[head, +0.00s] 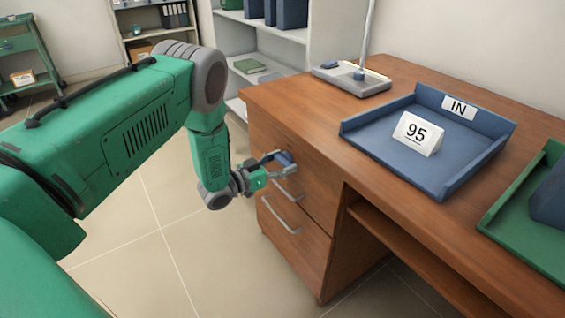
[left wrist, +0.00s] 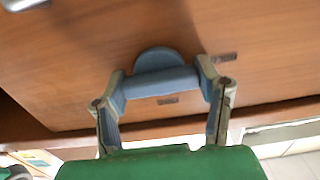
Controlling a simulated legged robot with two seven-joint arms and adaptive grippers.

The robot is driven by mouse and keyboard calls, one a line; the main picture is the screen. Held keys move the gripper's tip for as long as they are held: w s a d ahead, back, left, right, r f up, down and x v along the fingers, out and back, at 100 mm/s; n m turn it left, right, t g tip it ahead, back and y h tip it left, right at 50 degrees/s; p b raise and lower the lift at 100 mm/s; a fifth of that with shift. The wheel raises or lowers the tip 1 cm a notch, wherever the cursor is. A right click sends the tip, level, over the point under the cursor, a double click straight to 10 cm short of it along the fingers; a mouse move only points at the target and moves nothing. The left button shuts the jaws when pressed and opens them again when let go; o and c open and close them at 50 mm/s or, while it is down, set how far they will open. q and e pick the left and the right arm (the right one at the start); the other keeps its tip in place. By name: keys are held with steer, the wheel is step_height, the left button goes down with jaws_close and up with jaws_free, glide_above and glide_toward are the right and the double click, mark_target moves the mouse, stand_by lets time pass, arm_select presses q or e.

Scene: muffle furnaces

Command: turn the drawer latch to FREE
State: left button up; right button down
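The drawer latch (left wrist: 158,82) is a blue-grey bar on a round base, mounted on the wooden drawer front. In the head view the latch (head: 285,158) shows on the upper part of the desk's left pedestal. My left gripper (left wrist: 161,80) has one fingertip at each end of the bar, apparently touching it, with the bar filling the space between. It also shows in the head view (head: 280,161) at the drawer front. Two small dark labels (left wrist: 224,57) (left wrist: 167,100) lie near the latch; their words are unreadable. My right gripper is out of view.
Curved metal drawer handles (head: 280,218) sit below the latch. On the wooden desk (head: 290,95) stand a blue tray (head: 435,185) marked IN with a card reading 95, a green tray (head: 530,235) and a lamp base (head: 350,80). The tiled floor left of the desk is clear.

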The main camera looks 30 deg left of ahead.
arm_select(q)
steer(key=shift+a+m, duration=0.1)
steer(key=shift+m, duration=0.4)
steer(key=m+p, duration=0.1)
steer(key=m, duration=0.2)
steer(key=shift+m, duration=0.4)
steer(key=m+p, duration=0.1)
steer(key=m, duration=0.3)
steer(key=shift+m+p, duration=0.3)
steer(key=m, duration=0.4)
steer(key=shift+s+f+p, duration=0.1)
steer(key=shift+p, duration=0.25)
steer(key=shift+d+f+m, duration=0.1)
steer(key=shift+d+m, duration=0.1)
steer(key=shift+m, duration=2)
steer(key=shift+s+f, duration=0.1)
steer(key=o, duration=1.1)
steer(key=shift+c, duration=0.2)
steer(key=shift+o, duration=0.5)
